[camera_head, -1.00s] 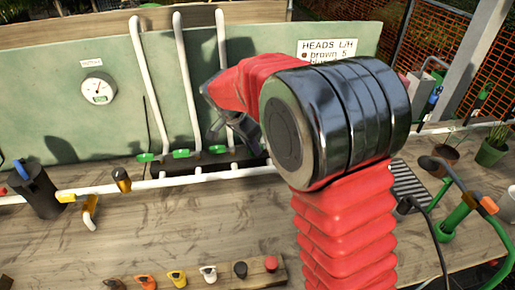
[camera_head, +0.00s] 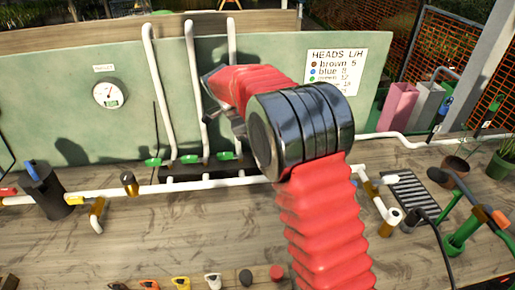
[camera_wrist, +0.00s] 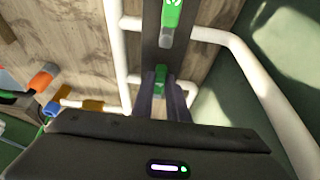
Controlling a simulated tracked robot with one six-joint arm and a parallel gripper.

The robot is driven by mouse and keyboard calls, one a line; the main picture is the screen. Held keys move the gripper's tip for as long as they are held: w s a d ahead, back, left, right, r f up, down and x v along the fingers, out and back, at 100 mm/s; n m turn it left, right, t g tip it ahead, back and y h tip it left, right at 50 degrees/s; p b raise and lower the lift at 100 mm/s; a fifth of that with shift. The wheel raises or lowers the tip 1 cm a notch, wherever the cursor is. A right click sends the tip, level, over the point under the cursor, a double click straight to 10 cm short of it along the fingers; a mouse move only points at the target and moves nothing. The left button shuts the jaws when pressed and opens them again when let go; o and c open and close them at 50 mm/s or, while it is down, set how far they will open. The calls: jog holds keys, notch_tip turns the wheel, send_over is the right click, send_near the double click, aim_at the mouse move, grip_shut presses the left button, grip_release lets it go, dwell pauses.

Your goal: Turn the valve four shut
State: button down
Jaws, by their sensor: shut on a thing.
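In the head view, several white pipes rise along the green back panel with green valve handles at their feet: a left one (camera_head: 153,162), a middle one (camera_head: 189,159) and a right one (camera_head: 227,156). My gripper (camera_head: 238,128) is close to the right pipe, partly hidden by my red arm. In the wrist view, my gripper (camera_wrist: 164,88) has its two dark fingers close together around a green handle (camera_wrist: 160,74). Another green handle (camera_wrist: 171,14) with a pale mark stands further up. I cannot read which handle is number four. My arm may hide another valve.
A white pipe (camera_head: 120,191) runs along the wooden bench below the valves. A gauge (camera_head: 109,93) and a sign (camera_head: 334,72) are on the panel. A black container (camera_head: 47,192) stands at left. Coloured knobs (camera_head: 181,284) line the front. A grate (camera_head: 409,193) lies at right.

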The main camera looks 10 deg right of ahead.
jog(key=shift+a, duration=0.1)
jog(key=c, duration=1.7)
grip_release()
jog(key=v, duration=1.3)
jog(key=shift+w+r, duration=0.1)
jog(key=shift+r, duration=0.25)
jog(key=shift+n, duration=0.3)
